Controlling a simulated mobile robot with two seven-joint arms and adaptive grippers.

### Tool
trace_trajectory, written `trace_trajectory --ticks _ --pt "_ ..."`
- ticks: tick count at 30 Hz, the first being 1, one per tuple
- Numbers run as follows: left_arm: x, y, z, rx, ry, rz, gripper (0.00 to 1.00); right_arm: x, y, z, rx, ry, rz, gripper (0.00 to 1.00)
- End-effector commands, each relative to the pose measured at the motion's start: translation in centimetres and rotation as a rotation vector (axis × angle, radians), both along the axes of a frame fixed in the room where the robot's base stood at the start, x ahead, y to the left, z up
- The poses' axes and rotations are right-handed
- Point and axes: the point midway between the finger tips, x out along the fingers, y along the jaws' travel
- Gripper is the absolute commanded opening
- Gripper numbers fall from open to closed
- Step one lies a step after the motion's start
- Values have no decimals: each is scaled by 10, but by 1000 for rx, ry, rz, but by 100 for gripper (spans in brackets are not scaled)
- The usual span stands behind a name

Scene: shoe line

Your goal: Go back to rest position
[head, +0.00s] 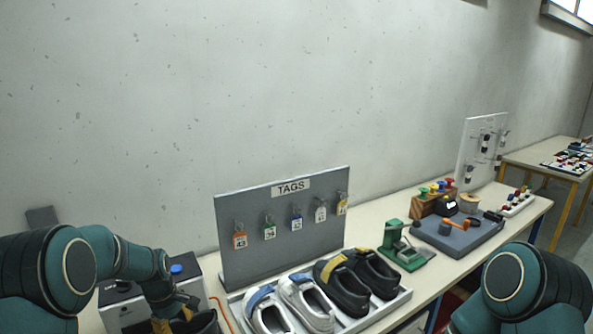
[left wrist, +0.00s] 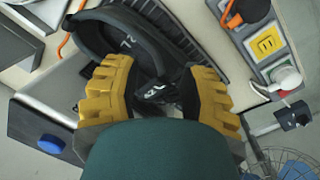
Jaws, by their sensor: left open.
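My left gripper (head: 176,314) is low at the front left of the bench, left of the tag board, with its fingers partly cut off by the lower edge. In the left wrist view, the gripper (left wrist: 157,85) has its two yellow fingers spread apart. A black shoe (left wrist: 125,32) lies just beyond and between them, with a dark part with white marks in the gap. I cannot tell whether the fingers touch it. In the head view, the dark shoe (head: 204,322) shows beside the gripper. My right arm enters at the lower right; its gripper is out of view.
A dark box with a blue button (head: 177,269) stands close behind the left gripper. A grey TAGS board (head: 283,262) holds several tags. A tray (head: 383,310) holds white and black shoes. A green stand (head: 395,238) and a grey tool pad (head: 455,240) are farther right.

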Motion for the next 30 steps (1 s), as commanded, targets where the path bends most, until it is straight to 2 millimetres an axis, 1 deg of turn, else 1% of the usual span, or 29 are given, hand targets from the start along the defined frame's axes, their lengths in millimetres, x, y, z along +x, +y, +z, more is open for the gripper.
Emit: trace_trajectory --ticks 1,2,3,5,6,8,9,12,15,22,23,24,30 --pt "-15 -18 -27 -20 -4 -79 41 0 0 0 0 0 -1 47" --pt "-23 -29 -41 -29 -17 -130 41 0 0 0 -1 1 -1 47" --pt "-35 -44 -59 -41 -35 -200 41 0 -1 0 -1 1 -1 47" --pt "-56 -67 -85 -59 -66 -306 41 0 -1 0 -1 1 -2 47" --pt "-71 -82 -99 -71 -87 -375 41 0 -1 0 -1 1 -2 47" --pt "-95 -103 -115 -85 -122 -472 41 0 -1 0 -1 1 -2 47" --pt "-109 -116 -124 -92 -144 -531 41 0 -1 0 -1 1 -2 47" --pt "-143 -142 -137 -104 -195 -654 41 0 -1 0 -1 1 -1 47" --pt "-172 -163 -143 -111 -238 -755 41 0 0 0 -1 1 -1 47" --pt "-233 -197 -143 -118 -327 -945 41 0 -1 0 -1 1 -1 47" --pt "-237 -199 -144 -117 -338 -964 41 0 -1 -2 -1 1 -1 47" --pt "-233 -198 -156 -112 -338 -957 41 0 0 -13 -1 1 0 47" --pt "-234 -199 -190 -112 -329 -958 41 -3 2 -48 -4 9 4 47"
